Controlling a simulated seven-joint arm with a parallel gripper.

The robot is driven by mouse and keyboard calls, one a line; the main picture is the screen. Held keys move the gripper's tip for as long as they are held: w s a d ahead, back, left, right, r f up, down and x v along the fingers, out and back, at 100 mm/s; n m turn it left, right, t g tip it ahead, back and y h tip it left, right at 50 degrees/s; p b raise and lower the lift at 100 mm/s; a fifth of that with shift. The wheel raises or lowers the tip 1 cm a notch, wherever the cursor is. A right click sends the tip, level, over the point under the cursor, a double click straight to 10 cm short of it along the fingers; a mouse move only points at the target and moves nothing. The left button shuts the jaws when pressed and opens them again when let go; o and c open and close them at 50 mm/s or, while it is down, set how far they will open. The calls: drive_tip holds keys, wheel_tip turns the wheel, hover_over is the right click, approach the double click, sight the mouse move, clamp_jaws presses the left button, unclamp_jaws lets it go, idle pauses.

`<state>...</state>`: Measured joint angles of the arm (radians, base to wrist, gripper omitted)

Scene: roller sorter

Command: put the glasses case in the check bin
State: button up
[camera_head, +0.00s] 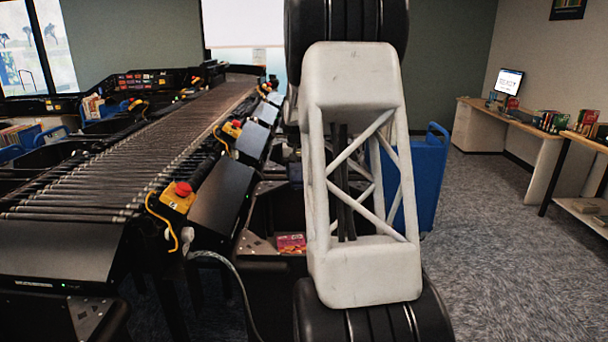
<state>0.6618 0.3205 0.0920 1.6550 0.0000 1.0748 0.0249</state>
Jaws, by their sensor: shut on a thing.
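My gripper is not in view; a large pale link of my own arm fills the middle of the picture and hides what lies behind it. I cannot make out the glasses case anywhere. A dark bin (262,222) stands beside the roller sorter, partly hidden by my arm. A red and pink item (291,243) lies in it. I cannot tell whether this is the check bin.
The roller conveyor (130,150) runs along the left, with red stop buttons on yellow boxes (178,196) at its edge. A blue cart (428,175) stands behind my arm. Desks with a monitor (507,82) and books line the right wall. The carpet (500,260) at right is clear.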

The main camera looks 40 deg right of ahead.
drive_tip(key=w+a+r+n, duration=0.1)
drive_tip(key=w+a+r, duration=0.35)
drive_tip(key=a, duration=0.65)
drive_tip(key=w+a+r, duration=0.4)
drive_tip(key=w+a, duration=0.2)
drive_tip(key=a, duration=0.5)
drive_tip(key=w+a+r+n, duration=0.1)
drive_tip(key=w+a+r, duration=0.4)
drive_tip(key=a, duration=0.7)
drive_tip(key=s+a+f+n, duration=0.2)
drive_tip(key=a+f+n, duration=0.15)
drive_tip(key=a, duration=0.85)
drive_tip(key=s+a+f+n, duration=0.15)
drive_tip(key=a+f, duration=0.25)
drive_tip(key=a, duration=0.9)
drive_tip(key=s+a+f+n, duration=0.1)
drive_tip(key=a+f+n, duration=0.25)
drive_tip(key=a, duration=0.85)
drive_tip(key=s+a+f+n, duration=0.3)
drive_tip(key=s+a+f, duration=0.2)
drive_tip(key=s+a, duration=0.4)
drive_tip(key=s+a+f+n, duration=0.3)
drive_tip(key=s+a, duration=0.6)
drive_tip(key=a, duration=0.7)
wheel_tip(320, 180, down, 2)
drive_tip(key=shift+a+f, duration=0.15)
drive_tip(key=shift+f, duration=0.1)
wheel_tip(320, 180, down, 13)
